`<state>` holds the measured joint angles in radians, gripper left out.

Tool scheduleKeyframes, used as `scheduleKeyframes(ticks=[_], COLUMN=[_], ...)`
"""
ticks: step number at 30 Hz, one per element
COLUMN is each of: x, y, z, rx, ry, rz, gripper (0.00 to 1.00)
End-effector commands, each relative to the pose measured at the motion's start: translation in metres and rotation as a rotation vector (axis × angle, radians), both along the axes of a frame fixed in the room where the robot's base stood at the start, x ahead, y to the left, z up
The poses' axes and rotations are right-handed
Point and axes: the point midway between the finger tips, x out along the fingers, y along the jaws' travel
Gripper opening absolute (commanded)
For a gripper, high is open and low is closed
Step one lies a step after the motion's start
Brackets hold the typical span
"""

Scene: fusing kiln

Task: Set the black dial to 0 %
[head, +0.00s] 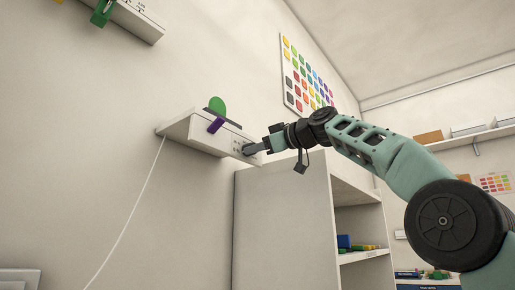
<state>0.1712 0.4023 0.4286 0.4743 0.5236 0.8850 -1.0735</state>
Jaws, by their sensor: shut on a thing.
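Small dark markings show on the face just left of the fingertips, too small to read.
A tall pale cabinet (283,225) stands below my forearm. Another white unit (128,18) is at upper left.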

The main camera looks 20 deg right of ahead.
Motion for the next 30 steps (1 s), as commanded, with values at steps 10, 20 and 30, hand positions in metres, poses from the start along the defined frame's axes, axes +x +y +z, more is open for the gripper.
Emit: scheduleKeyframes(ticks=[10, 20, 30], x=[0.0, -0.028, -0.093], y=[0.0, -0.022, -0.07], z=[-0.001, -0.004, -0.003], rx=[-0.001, -0.002, -0.002], ry=[0.003, -0.001, -0.001], rz=[0.001, -0.005, -0.007], gripper=[0.54, 0.54, 0.54])
